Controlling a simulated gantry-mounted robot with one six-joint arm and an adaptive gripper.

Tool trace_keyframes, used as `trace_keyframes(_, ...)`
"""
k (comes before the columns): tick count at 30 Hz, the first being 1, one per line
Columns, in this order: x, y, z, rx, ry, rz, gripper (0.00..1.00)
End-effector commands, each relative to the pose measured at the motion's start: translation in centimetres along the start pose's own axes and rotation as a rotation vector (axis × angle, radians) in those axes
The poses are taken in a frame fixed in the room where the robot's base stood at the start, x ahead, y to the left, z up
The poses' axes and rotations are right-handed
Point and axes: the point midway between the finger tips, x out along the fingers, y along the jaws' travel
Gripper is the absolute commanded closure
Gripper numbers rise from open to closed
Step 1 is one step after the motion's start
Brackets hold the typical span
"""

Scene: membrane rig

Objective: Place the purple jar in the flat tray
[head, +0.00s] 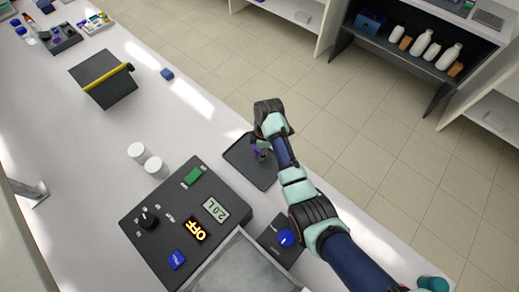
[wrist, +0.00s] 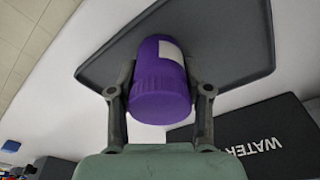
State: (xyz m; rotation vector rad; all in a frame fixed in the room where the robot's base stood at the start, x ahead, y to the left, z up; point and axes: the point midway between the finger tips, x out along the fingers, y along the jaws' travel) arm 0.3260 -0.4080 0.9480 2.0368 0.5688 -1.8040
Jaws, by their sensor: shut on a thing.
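The purple jar (wrist: 160,82) has a ridged purple body and a pale label patch. In the wrist view it sits between the two fingers of my gripper (wrist: 160,100), which is shut on it. The flat tray (wrist: 235,45) is dark grey with a low rim and lies behind the jar in that view. In the head view my gripper (head: 262,150) is over the flat tray (head: 243,172), and only a little purple shows beside it. I cannot tell whether the jar touches the tray.
A dark control box (head: 150,240) with an OFF display stands left of the tray. Two white-capped containers (head: 146,160) stand near it. A small box with a blue knob (head: 286,238) is below the tray. The bench's edge runs close to the tray's right side.

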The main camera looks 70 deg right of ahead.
Motion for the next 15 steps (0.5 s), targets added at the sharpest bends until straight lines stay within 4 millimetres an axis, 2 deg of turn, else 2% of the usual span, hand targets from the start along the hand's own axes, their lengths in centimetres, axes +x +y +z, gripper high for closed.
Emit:
trace_keyframes(1, 0.23, -0.01, 0.03, 0.000, 0.000, -0.001, 0.91)
trace_keyframes(2, 0.26, -0.02, 0.03, 0.000, 0.000, -0.001, 0.50)
trace_keyframes(6, 0.19, -0.01, 0.03, 0.000, 0.000, -0.001, 0.27)
trace_keyframes(15, 0.07, 0.00, 0.01, 0.000, 0.000, 0.000, 0.26)
